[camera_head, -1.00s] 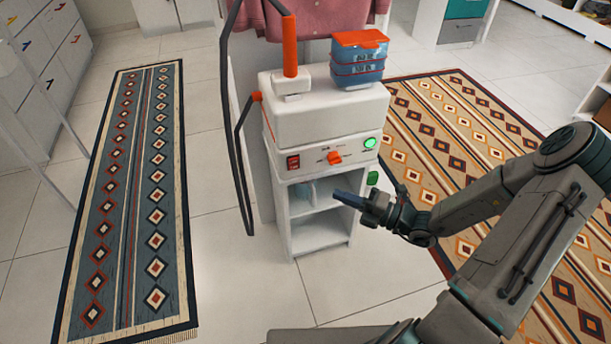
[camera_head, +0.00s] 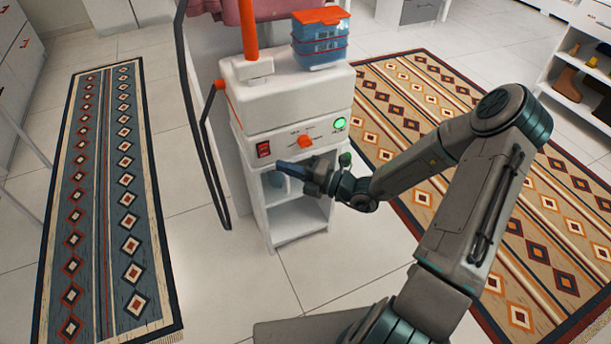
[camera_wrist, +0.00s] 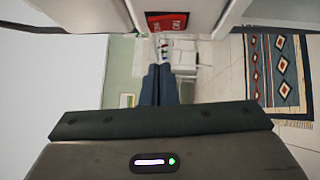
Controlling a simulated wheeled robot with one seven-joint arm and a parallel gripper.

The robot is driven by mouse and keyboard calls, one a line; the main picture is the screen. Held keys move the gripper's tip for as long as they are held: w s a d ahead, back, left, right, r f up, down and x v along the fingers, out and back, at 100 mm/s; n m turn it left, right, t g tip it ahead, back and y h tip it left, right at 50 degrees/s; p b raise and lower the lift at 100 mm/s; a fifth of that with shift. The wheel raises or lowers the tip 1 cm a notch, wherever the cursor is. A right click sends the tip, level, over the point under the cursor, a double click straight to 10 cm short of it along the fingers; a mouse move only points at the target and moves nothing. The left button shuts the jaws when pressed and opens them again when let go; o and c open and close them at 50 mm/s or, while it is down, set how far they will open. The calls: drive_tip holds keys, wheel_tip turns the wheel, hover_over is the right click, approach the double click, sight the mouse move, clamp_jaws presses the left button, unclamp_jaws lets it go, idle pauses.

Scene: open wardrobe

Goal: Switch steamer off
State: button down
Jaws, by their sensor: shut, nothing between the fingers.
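The steamer is a white box (camera_head: 292,100) on a white shelf stand. Its front panel carries a red switch (camera_head: 263,149) at the left, an orange knob (camera_head: 306,142) in the middle and a lit green lamp (camera_head: 340,124) at the right. The red switch also shows in the wrist view (camera_wrist: 167,22), at the top centre, ahead of the fingers. My gripper (camera_head: 283,166) is shut and empty, just below the front panel, with its fingers pointing left toward the area under the red switch. In the wrist view my fingers (camera_wrist: 159,85) are together. I cannot tell whether they touch the stand.
Blue boxes with an orange lid (camera_head: 320,40) stand on top of the steamer. A blue-grey rug (camera_head: 108,200) lies left, a patterned rug (camera_head: 420,110) right. Bare floor lies in front.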

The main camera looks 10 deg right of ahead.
sight(262, 149)
drive_tip(key=w, duration=0.1)
drive_tip(key=w+a, duration=0.1)
drive_tip(key=w, duration=0.1)
drive_tip(key=w+a+b, duration=0.1)
drive_tip(key=shift+w+a+r, duration=0.2)
drive_tip(key=shift+r, duration=0.05)
drive_tip(key=shift+w, duration=0.1)
drive_tip(key=shift+r, duration=0.15)
drive_tip(key=shift+w+r+p, duration=0.1)
drive_tip(key=shift+r+p, duration=0.2)
drive_tip(key=shift+p, duration=0.65)
drive_tip(key=shift+f, duration=0.3)
